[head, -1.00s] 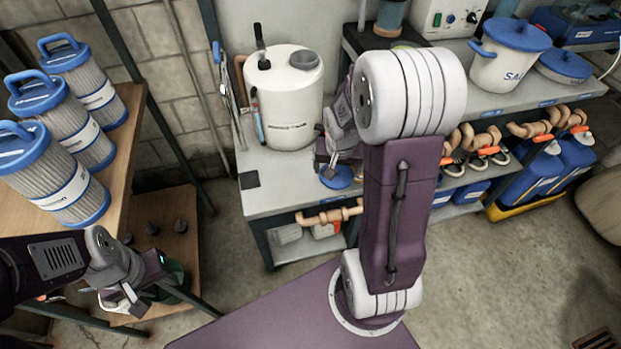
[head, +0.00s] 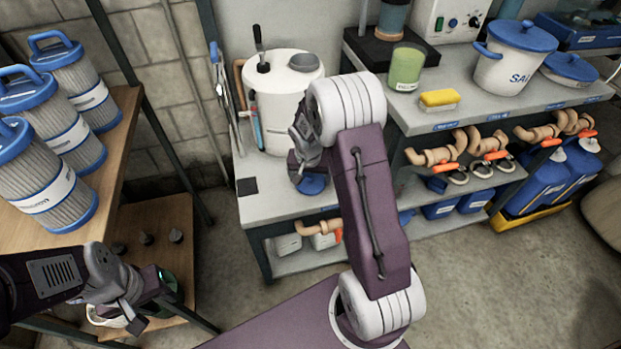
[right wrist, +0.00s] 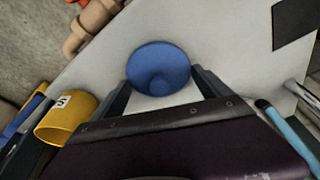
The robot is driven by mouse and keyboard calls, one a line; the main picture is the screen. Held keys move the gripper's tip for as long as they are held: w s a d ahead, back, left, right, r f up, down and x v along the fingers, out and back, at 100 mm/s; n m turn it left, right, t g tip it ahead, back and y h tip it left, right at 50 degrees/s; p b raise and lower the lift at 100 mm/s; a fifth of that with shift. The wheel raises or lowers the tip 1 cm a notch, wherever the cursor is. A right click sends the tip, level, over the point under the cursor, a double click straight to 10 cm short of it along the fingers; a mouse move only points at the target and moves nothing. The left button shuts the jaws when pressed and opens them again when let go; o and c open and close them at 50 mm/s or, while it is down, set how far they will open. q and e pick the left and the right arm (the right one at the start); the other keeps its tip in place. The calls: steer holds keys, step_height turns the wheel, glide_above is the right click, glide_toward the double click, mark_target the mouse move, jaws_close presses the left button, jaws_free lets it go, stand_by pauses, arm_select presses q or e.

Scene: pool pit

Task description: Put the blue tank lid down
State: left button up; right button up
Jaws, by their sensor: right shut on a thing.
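The blue tank lid (head: 312,184) is a round blue disc below my right gripper (head: 307,174), over the front of the grey bench beside the white tank (head: 284,112). In the right wrist view the lid (right wrist: 158,66) shows between the two dark fingers, and my right gripper (right wrist: 160,88) is shut on it. I cannot tell whether the lid touches the bench top. My left gripper (head: 139,318) is at the lower left by the low wooden shelf, far from the lid; its fingers are too unclear to tell open from shut.
A dark square pad (head: 246,187) lies on the bench's left front. A green cup (head: 406,67), a yellow sponge (head: 438,98) and a white pot (head: 512,56) stand on the higher counter to the right. Several filter cartridges (head: 68,145) stand on the left shelf.

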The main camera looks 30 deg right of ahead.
mark_target(309, 190)
steer(key=shift+s+f, duration=0.1)
steer(key=o, duration=1.1)
steer(key=shift+o, duration=0.2)
steer(key=shift+r, duration=0.45)
steer(key=p+v, duration=0.4)
steer(key=v, duration=0.8)
steer(key=s+a+f+n+y, duration=0.1)
steer(key=s+a+n, duration=0.2)
steer(key=s, duration=0.5)
steer(key=s+a+f+n+g+y, duration=0.1)
steer(key=s+a+n, duration=0.3)
steer(key=s+a, duration=0.2)
steer(key=shift+s+f, duration=0.3)
steer(key=shift+s, duration=0.65)
